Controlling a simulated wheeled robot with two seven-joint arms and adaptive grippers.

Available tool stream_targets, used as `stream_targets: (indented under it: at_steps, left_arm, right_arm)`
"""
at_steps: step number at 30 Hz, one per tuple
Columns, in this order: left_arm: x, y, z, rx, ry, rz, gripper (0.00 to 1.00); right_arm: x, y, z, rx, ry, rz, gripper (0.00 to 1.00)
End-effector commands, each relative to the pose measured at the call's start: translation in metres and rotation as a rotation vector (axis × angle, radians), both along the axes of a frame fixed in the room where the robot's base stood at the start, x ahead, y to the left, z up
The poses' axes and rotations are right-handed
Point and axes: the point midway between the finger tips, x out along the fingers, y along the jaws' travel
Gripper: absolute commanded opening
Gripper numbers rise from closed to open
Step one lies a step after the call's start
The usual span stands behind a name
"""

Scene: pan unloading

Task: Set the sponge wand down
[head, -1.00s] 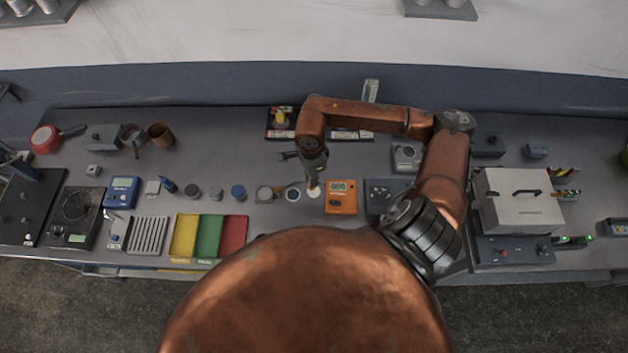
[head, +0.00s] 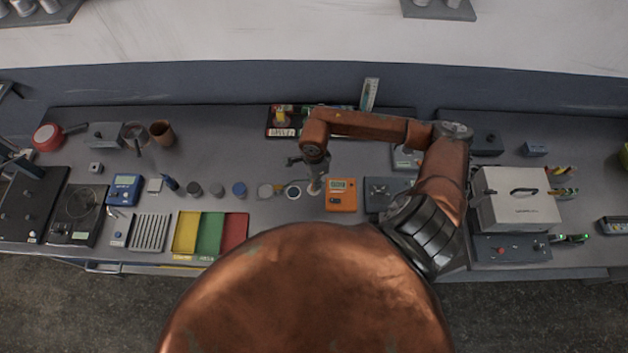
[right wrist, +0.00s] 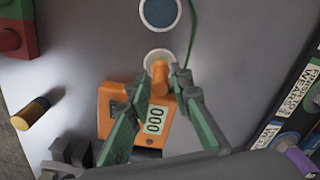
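The sponge wand (right wrist: 159,72) shows in the right wrist view as a short orange handle with a pale round end beyond it. My right gripper (right wrist: 162,77) has its green fingers on both sides of the handle and appears shut on it. In the head view my right gripper (head: 315,177) points down over the bench, with the pale end just below it, left of the orange meter (head: 341,195). Whether the pale end touches the bench is hard to tell. My left gripper is not in view.
The orange meter, also in the right wrist view (right wrist: 113,108), lies close beside the fingers. Yellow, green and red trays (head: 209,234) stand farther left. A pale box (head: 515,198) stands at right. Bare bench lies behind the dishes.

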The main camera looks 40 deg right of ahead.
Motion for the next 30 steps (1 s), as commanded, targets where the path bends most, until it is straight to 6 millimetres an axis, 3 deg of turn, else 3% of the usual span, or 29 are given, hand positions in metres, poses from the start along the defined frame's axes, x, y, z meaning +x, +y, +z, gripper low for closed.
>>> stream_targets:
  at_steps: [4, 16, 30]
  left_arm:
    - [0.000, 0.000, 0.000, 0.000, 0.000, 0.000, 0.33]
    - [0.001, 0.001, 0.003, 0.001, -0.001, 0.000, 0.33]
    - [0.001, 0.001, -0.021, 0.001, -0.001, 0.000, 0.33]
  right_arm:
    - [0.000, 0.000, 0.001, 0.000, 0.000, 0.000, 0.31]
    - [0.001, 0.000, 0.008, 0.000, -0.003, 0.000, 0.31]
    - [0.001, -0.001, 0.097, -0.001, -0.005, 0.001, 0.31]
